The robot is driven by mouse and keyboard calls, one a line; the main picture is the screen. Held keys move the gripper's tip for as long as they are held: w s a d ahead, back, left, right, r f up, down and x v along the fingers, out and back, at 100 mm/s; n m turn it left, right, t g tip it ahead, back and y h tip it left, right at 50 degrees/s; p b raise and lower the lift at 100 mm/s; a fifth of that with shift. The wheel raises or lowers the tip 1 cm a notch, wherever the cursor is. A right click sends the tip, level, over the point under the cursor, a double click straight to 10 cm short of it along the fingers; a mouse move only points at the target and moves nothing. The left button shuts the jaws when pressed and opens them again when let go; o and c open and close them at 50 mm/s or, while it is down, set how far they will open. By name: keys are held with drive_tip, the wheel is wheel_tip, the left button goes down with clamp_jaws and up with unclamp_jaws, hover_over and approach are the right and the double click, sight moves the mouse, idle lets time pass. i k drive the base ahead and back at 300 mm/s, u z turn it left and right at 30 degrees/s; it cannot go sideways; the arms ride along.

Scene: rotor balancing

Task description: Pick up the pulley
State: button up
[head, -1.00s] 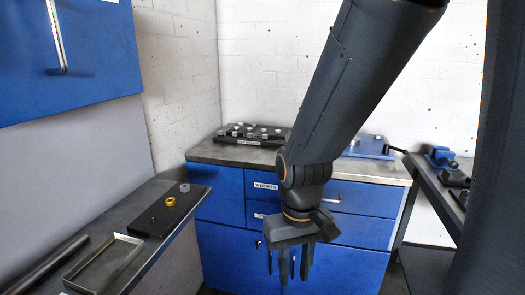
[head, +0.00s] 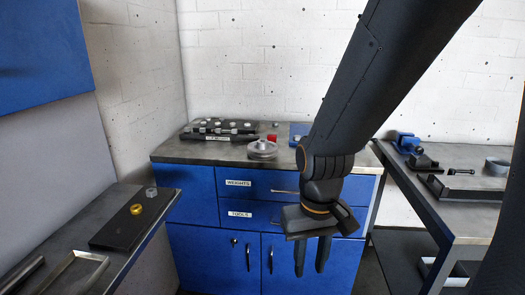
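A round, stepped silver disc (head: 262,150), which looks like the pulley, lies flat on the metal top of the blue cabinet, near its front edge. A grey ring (head: 497,166) on the right-hand bench is also round, and I cannot tell for certain that it is not the pulley. My gripper (head: 311,260) points down in front of the blue cabinet, below the level of its top and to the right of the disc. Its two fingers are apart, with nothing between them.
The blue cabinet top (head: 195,152) carries a black rack (head: 220,129) of small weights, a red object (head: 272,138) and a blue plate (head: 298,129). The left bench holds a dark board (head: 120,231), a yellow ring (head: 136,209) and a tray. A blue vise (head: 407,142) stands on the right bench.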

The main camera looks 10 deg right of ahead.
sight(261, 150)
drive_tip(key=u, duration=0.5)
drive_tip(key=k, duration=1.25)
drive_tip(key=u, duration=0.65)
drive_tip(key=i, duration=1.6)
drive_tip(key=z, duration=1.3)
drive_tip(key=i, duration=0.8)
drive_tip(key=z, duration=0.85)
